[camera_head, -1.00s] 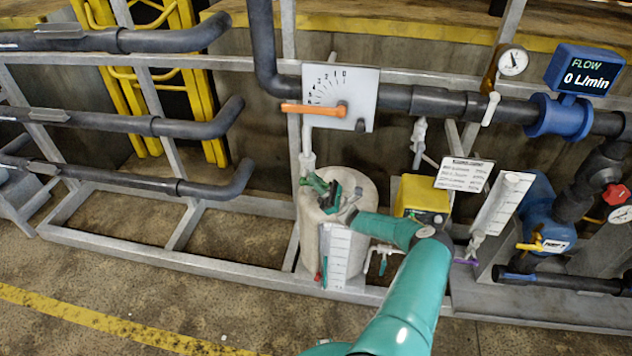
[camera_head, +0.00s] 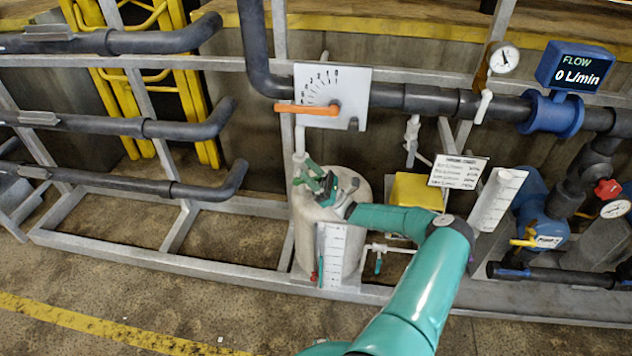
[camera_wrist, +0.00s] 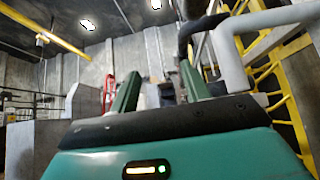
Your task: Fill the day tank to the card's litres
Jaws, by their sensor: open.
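A pale cylindrical tank (camera_head: 304,232), which looks like the day tank, stands on the frame with a white graduated scale (camera_head: 333,252) on its front. The level on it is too small to read. A white card (camera_head: 458,171) with lines of small, unreadable print hangs to its right. Above the tank, an orange lever (camera_head: 305,109) lies level, pointing left, across a white numbered plate (camera_head: 348,83). The blue flow meter (camera_head: 560,112) reads 0 L/min. My gripper (camera_head: 314,179) is open and appears empty at the tank's top, below the lever. Its spread fingers (camera_wrist: 156,90) show in the wrist view.
A pale down-pipe (camera_head: 299,140) comes down beside my gripper; a pale pipe (camera_wrist: 232,55) is close at right in the wrist view.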

